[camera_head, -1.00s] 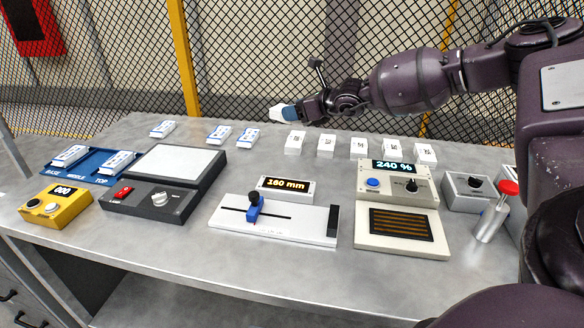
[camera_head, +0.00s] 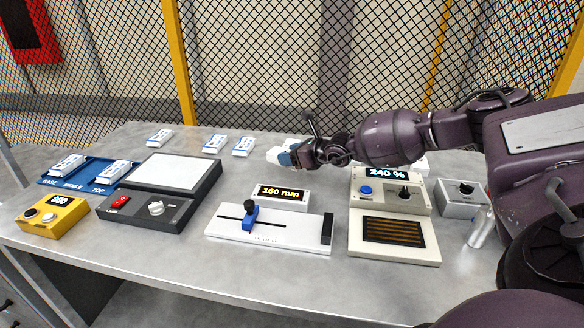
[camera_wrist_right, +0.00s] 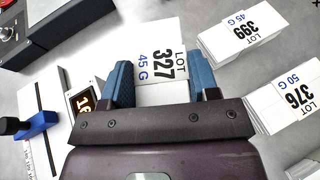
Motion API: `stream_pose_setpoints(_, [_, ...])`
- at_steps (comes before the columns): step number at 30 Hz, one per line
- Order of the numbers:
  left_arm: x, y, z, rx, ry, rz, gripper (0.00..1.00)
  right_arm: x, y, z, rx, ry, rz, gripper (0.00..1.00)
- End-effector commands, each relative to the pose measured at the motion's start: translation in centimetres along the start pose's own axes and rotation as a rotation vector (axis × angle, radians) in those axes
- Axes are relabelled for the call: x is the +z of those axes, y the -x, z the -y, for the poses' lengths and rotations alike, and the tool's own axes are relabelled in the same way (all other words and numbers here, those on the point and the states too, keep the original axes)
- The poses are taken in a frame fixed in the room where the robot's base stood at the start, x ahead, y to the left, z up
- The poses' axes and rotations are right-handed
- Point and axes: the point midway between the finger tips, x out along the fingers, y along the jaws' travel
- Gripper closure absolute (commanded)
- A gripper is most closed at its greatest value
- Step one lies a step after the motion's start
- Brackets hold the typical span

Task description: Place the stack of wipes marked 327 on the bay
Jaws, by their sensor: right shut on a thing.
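The stack of wipes marked 327 (camera_wrist_right: 157,62) is white with a "LOT 327 45 G" label. In the right wrist view it lies between the two blue fingers of my right gripper (camera_wrist_right: 160,88), which is shut on it. In the head view my right gripper (camera_head: 289,155) is over the table behind the 160 mm display, with white showing at its fingertips. I cannot tell whether the stack touches the table. A blue tray (camera_head: 82,182) lettered BASE, MIDDLE, TOP, perhaps the bay, lies at the left with two white stacks on it. My left gripper is not in view.
Stacks marked 399 (camera_wrist_right: 241,32) and 376 (camera_wrist_right: 287,97) lie beside the held one. Three white stacks, one here (camera_head: 214,143), stand at the back. A black device with a pale plate (camera_head: 168,170), a slider unit (camera_head: 285,232) and a 240 % unit (camera_head: 392,195) fill the front.

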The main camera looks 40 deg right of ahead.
Motion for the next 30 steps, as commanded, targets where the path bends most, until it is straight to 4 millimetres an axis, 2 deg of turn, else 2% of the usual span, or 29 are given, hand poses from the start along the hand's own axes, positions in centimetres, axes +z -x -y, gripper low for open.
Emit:
stream_pose_setpoints(5, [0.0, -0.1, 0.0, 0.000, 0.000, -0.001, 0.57, -0.8, -0.4, 0.0, 0.000, 0.001, 0.001, 0.73])
stream_pose_setpoints(14, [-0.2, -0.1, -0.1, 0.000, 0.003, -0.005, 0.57, -4.2, -1.8, 0.0, 0.000, 0.000, 0.000, 0.73])
stream_pose_setpoints(21, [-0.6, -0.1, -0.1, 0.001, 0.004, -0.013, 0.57, -4.3, -1.8, 0.0, 0.000, 0.001, 0.002, 0.73])
stream_pose_setpoints(27, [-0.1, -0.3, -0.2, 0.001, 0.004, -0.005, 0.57, -4.9, -2.0, 0.0, 0.000, 0.000, -0.001, 0.73])
stream_pose_setpoints(28, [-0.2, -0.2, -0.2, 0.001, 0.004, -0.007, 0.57, -4.8, -2.0, 0.0, 0.000, 0.000, 0.000, 0.41])
stream_pose_setpoints(30, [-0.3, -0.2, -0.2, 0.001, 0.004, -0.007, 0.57, -4.7, -1.9, 0.0, 0.000, 0.001, 0.000, 0.30])
